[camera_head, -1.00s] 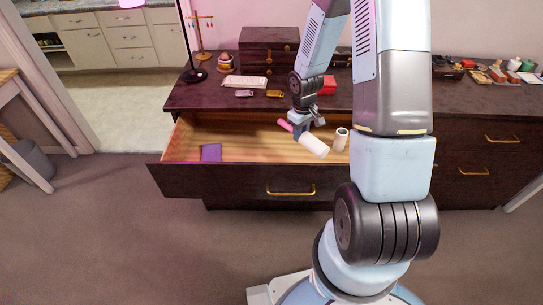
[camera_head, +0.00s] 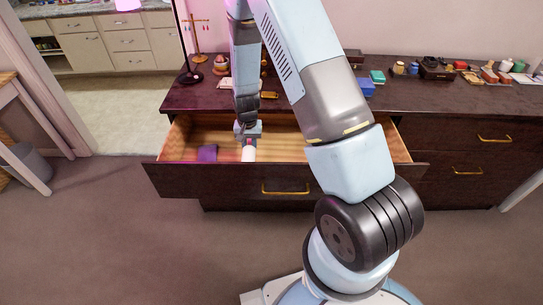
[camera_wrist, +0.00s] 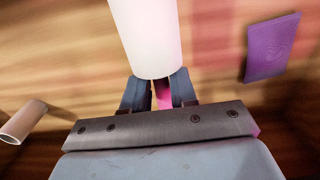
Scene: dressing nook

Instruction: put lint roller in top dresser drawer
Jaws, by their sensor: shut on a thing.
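The lint roller has a white roll (camera_head: 248,155) and a pink handle. My gripper (camera_head: 248,140) is shut on the handle and holds it over the open top dresser drawer (camera_head: 286,187). In the wrist view the white roll (camera_wrist: 148,35) points up the picture, and a bit of pink handle (camera_wrist: 163,94) shows between the fingers. I cannot tell whether the roller touches the drawer floor.
A flat purple item (camera_head: 207,153) lies in the drawer left of the roller. Another whitish roll (camera_wrist: 22,122) is at the left of the wrist view; my arm hides it in the head view. The dresser top (camera_head: 430,98) bears several small items.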

